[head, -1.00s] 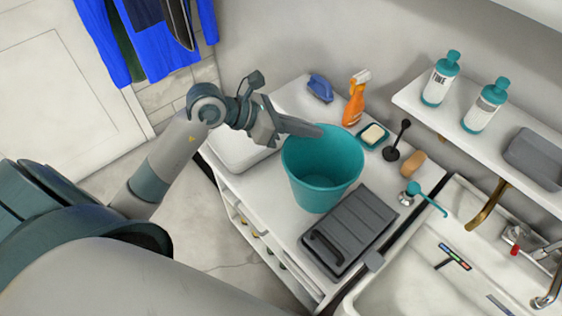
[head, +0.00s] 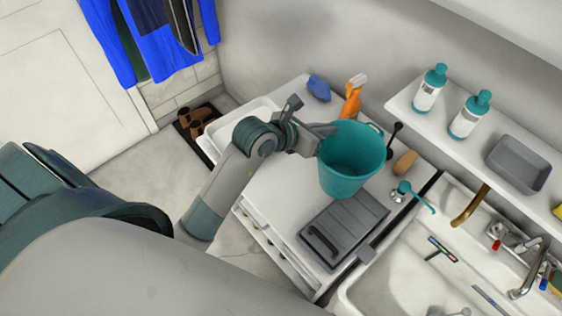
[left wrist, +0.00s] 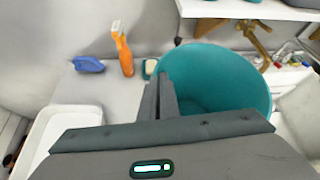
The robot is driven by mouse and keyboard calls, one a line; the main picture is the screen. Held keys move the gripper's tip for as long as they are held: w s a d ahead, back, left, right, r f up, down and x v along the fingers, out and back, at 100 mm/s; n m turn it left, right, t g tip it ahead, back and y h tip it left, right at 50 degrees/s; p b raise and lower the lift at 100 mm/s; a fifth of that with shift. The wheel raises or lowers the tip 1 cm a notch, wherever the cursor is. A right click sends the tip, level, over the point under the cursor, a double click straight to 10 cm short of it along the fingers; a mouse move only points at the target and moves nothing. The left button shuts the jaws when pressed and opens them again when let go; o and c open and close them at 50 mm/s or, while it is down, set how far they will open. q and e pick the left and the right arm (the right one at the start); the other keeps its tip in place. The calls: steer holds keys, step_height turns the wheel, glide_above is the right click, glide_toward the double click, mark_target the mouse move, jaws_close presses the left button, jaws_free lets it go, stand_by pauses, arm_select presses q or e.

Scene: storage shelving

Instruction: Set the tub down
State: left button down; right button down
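The teal tub (head: 345,184) is a round bucket with its mouth facing up, over the white counter behind the grey case. My left gripper (head: 324,134) reaches it from the left and is shut on its rim. In the left wrist view, the fingers (left wrist: 160,97) are close together at the left side of the tub (left wrist: 222,80), with the rim between them. The tub looks empty. Its underside is hidden, so I cannot tell exactly how high it is above the counter. My right gripper is not in view.
A grey case (head: 345,228) lies in front of the tub. An orange spray bottle (head: 351,103), a blue object (head: 319,88) and a brown brush (head: 405,162) stand around it. A white basin (head: 262,106) is left. The sink (head: 400,275) is right.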

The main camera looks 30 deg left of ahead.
arm_select(q)
steer(key=a+f+b, duration=0.7)
steer(key=a+b, duration=0.1)
steer(key=a, duration=0.3)
steer(key=shift+a, duration=0.4)
